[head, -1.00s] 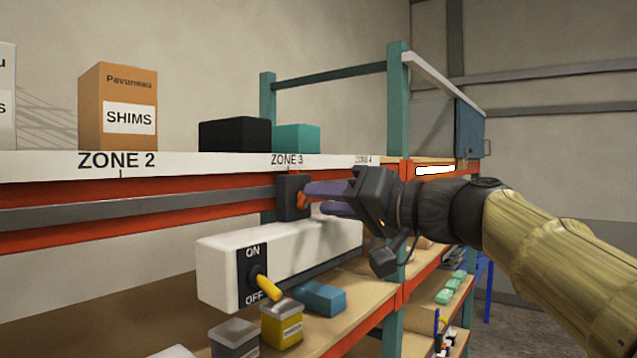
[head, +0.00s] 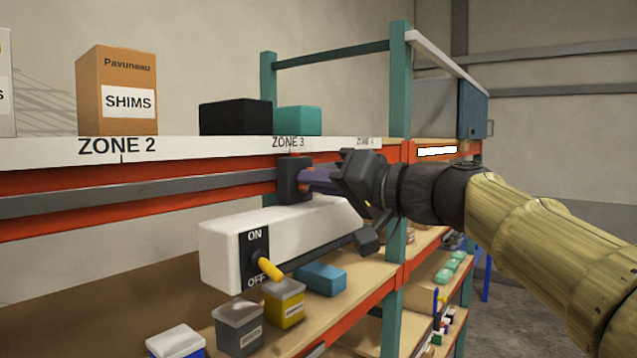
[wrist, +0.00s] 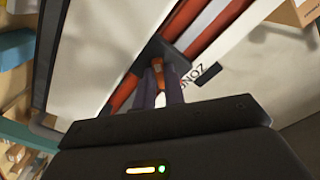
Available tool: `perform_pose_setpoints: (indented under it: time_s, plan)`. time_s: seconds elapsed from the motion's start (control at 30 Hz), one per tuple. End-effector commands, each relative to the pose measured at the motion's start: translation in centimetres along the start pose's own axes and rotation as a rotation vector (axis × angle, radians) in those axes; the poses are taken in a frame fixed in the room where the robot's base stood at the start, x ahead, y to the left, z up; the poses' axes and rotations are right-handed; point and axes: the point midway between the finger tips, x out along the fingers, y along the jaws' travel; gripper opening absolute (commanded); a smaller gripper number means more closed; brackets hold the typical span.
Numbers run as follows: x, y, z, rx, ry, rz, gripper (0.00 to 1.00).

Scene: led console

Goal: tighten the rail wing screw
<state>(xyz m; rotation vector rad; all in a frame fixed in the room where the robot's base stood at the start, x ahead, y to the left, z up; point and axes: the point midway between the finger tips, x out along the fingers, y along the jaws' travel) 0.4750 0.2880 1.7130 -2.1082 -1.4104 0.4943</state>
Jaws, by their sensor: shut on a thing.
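The wing screw (wrist: 157,66) is orange and sits on the dark rail carriage block (head: 292,180), which rides on the grey rail under the ZONE 3 label. My gripper (head: 312,180) is at the front of the block. In the wrist view its purple fingers (wrist: 160,90) are shut on the orange wing screw, one on each side. The block also shows in the wrist view (wrist: 152,50). The rail (head: 130,195) runs along the orange beam.
Below the block hangs a white console box (head: 225,250) with a yellow ON/OFF lever (head: 269,268), close under my gripper. A teal post (head: 398,100) stands right behind my wrist. The SHIMS box (head: 120,90), a black box (head: 236,116) and a teal box (head: 297,120) sit on the upper shelf.

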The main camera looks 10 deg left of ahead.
Motion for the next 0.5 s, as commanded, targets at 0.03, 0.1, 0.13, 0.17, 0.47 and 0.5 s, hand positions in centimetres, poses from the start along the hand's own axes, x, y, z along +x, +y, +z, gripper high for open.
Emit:
perform_pose_setpoints:
  time_s: [0.03, 0.1, 0.13, 0.17, 0.47, 0.5]
  plan:
    - [-0.03, 0.09, 0.01, 0.008, 0.001, 0.001, 0.00]
    - [-0.08, 0.14, -0.01, 0.026, 0.002, 0.001, 0.00]
    - [-0.10, 0.17, -0.01, 0.036, 0.002, 0.002, 0.00]
    - [-0.12, 0.19, 0.00, 0.048, 0.002, 0.002, 0.00]
    - [-0.16, 0.26, 0.05, 0.231, 0.003, 0.003, 0.00]
    - [-0.14, 0.24, 0.06, 0.263, 0.003, 0.002, 0.00]
